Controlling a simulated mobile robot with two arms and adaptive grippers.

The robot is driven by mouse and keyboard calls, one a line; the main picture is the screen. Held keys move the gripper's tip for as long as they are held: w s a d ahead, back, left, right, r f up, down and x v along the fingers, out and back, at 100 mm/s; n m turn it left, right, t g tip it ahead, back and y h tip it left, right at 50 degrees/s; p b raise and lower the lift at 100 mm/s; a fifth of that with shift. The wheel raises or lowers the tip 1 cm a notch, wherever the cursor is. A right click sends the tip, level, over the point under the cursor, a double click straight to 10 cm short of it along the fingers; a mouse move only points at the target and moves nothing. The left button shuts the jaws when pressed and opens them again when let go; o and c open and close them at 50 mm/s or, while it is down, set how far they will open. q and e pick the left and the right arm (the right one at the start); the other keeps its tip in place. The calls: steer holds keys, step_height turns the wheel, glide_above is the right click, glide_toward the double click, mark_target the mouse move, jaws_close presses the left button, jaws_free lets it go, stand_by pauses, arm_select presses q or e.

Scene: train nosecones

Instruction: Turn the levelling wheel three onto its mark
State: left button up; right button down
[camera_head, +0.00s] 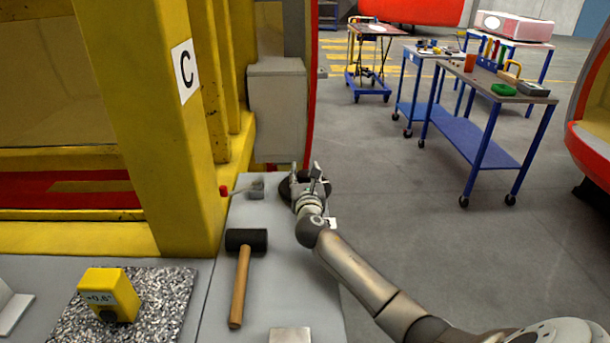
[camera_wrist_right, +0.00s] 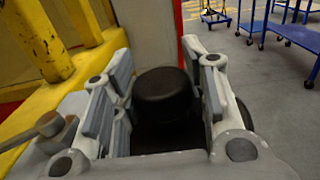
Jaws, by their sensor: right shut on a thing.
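A black round wheel (camera_head: 285,189) sits at the far end of the grey bench top, partly hidden by my right gripper (camera_head: 308,180). In the right wrist view the wheel's black knob (camera_wrist_right: 162,92) stands between the two fingers, and the gripper is shut on it. I cannot make out a number or a mark on the wheel. A yellow digital level (camera_head: 110,294) reading +0.6° sits on a speckled stone plate (camera_head: 172,304) at the near left. My left gripper is not in view.
A mallet (camera_head: 242,275) lies on the bench before the wheel. A small red-ended lever (camera_head: 240,190) is left of it. A grey box (camera_head: 277,112) stands behind, and a yellow post (camera_head: 160,130) rises at left. Blue carts (camera_head: 480,150) stand across open floor at right.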

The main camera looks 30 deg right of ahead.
steer(key=shift+m+g+h, duration=0.3)
steer(key=shift+h, duration=0.1)
steer(key=c, duration=0.8)
jaws_free()
steer(key=v, duration=1.2)
steer(key=shift+f, duration=0.1)
